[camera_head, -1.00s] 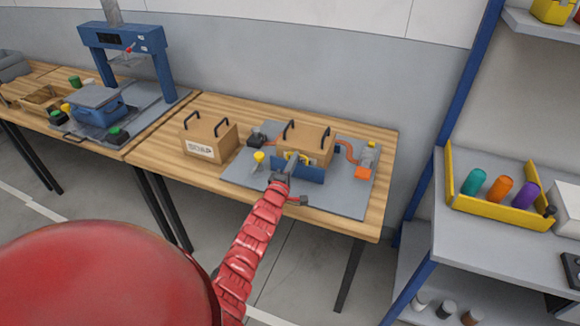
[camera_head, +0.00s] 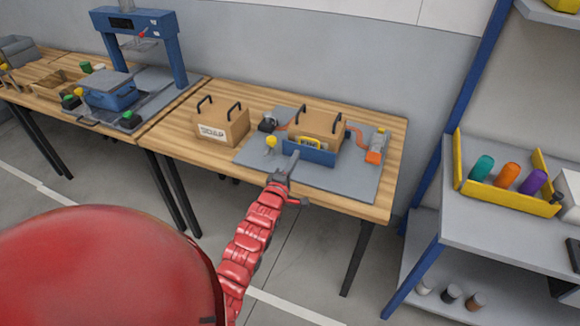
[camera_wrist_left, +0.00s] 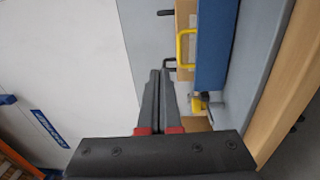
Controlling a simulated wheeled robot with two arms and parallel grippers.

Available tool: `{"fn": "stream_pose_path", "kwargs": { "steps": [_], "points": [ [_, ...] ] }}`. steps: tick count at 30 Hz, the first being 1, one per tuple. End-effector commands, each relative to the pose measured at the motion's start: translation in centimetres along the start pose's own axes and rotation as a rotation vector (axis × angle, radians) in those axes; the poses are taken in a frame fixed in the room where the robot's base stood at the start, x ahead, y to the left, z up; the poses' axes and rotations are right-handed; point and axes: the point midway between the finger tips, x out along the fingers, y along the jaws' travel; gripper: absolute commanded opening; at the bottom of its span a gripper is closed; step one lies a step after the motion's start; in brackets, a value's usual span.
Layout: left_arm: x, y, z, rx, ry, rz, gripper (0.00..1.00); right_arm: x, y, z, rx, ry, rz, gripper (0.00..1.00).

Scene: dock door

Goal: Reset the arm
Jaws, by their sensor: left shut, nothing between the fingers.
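My left arm, a red segmented one, reaches up from the bottom in the head view. Its gripper (camera_head: 291,163) is at the front edge of the grey plate, just in front of the blue fixture (camera_head: 310,156). In the left wrist view the two dark fingers (camera_wrist_left: 158,100) lie together, shut with nothing between them. The fixture with its yellow handle (camera_wrist_left: 186,48) stands to the right of the fingers there. A cardboard box (camera_head: 318,118) with black handles sits in the fixture. My right gripper is not in view.
A second cardboard box (camera_head: 220,124) stands on the wooden table (camera_head: 180,140). An orange part (camera_head: 374,157) and yellow knob (camera_head: 271,142) are on the grey plate (camera_head: 340,180). A blue press (camera_head: 140,22) stands left. A shelf with a yellow bin (camera_head: 510,197) stands right. Floor before the table is clear.

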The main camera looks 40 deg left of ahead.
Motion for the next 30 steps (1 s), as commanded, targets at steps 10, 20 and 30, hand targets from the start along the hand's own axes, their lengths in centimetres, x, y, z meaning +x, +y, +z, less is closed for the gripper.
{"fn": "stream_pose_path", "kwargs": {
  "steps": [10, 20, 30],
  "points": [
    [-3.2, 0.9, 0.0, -0.001, 0.001, 0.001, 0.0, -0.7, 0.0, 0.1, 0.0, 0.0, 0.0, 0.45],
    [-3.6, 1.5, 0.6, 0.039, -0.005, 0.038, 0.0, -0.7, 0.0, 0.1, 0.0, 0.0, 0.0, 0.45],
    [-11.5, 8.8, 8.8, 0.662, 0.12, 0.621, 0.0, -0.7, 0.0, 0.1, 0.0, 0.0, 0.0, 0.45]
  ]
}}
